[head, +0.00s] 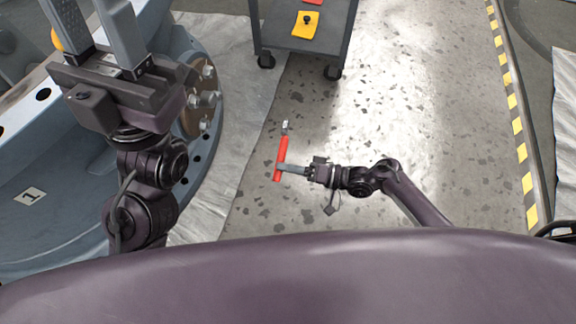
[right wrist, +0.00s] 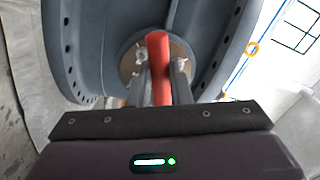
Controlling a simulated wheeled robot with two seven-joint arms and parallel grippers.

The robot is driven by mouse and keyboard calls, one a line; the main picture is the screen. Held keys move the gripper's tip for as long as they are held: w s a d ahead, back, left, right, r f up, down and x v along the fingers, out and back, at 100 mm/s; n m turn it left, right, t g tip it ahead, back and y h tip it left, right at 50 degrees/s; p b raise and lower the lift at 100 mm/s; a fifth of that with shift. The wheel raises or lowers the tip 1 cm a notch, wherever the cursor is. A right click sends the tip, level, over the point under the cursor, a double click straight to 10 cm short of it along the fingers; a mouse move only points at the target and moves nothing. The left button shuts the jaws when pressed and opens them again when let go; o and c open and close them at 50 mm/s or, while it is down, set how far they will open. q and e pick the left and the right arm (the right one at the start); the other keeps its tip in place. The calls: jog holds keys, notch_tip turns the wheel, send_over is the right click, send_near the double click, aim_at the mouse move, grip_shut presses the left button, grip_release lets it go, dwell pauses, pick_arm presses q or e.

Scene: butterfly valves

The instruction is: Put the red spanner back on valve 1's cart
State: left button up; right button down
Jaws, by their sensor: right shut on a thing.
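The red spanner (head: 282,150) has a red handle and a small silver head at its far end. My right gripper (head: 283,168) is shut on the handle near its near end and holds the spanner out over the floor. In the right wrist view the red handle (right wrist: 159,60) stands between the two fingers. A dark grey cart (head: 285,40) stands at the top, beyond the spanner; its upper part is cut off by the frame. Valve 1 (head: 60,230), blue-grey with a "1" plate, is at the left. My left gripper (head: 92,25) is above it, fingers apart, tips near or past the top edge.
A yellow mat (head: 305,25) with a dark knob lies on the cart's shelf, with a red item (head: 314,2) behind it. A pale sheet (head: 245,85) covers the floor beside the valve. Speckled floor (head: 420,110) is clear up to the yellow-black edge strip (head: 515,125).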

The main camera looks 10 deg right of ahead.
pick_arm(q)
jog(key=w+d+f+n+g+y+p, duration=0.25)
jog(key=w+f+g+y, duration=0.3)
jog(key=f, duration=0.45)
jog(key=w+d+f+n+g+y+p, duration=0.2)
jog(key=w+d+f+g+y, duration=0.25)
jog(key=w+f, duration=0.4)
jog(key=s+a+f+g+y+p, duration=0.1)
jog(key=s+f+g+y, duration=0.1)
jog(key=s+f+g, duration=0.2)
jog(key=s+a+f+g+y+p, duration=0.1)
jog(key=s+f+g, duration=0.3)
jog(key=f, duration=0.7)
jog(key=s+a+f+g+y+p, duration=0.1)
jog(key=s+f+g+y, duration=0.1)
jog(key=s+f+g, duration=0.2)
notch_tip(320, 180, down, 4)
jog(key=shift+s+a+r+g+y, duration=0.1)
jog(key=shift+s+a+g+y, duration=0.2)
jog(key=shift+s, duration=0.45)
